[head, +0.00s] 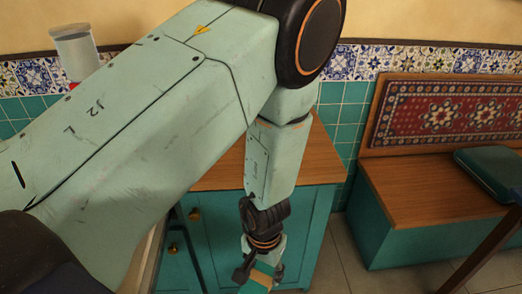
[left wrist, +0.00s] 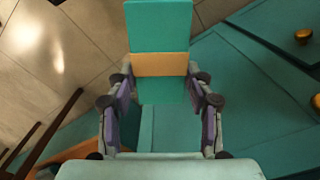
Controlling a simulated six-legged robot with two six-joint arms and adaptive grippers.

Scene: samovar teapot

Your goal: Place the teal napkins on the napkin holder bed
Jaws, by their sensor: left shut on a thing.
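My left gripper (head: 260,272) hangs at the lower middle of the head view, in front of a teal cabinet. It is shut on a teal napkin bundle with a tan band (head: 263,280), which is partly cut off by the bottom edge there. In the left wrist view the teal napkins (left wrist: 160,25) stand out between the two fingers of the left gripper (left wrist: 160,88), with the tan band across their middle. The napkin holder bed cannot be made out in either view. My right gripper is not in view.
The teal cabinet (head: 305,232) has a wooden top (head: 318,160) and brass knobs. A clear container (head: 75,45) shows at upper left. Tiled floor (head: 345,265) lies between cabinet and bench.

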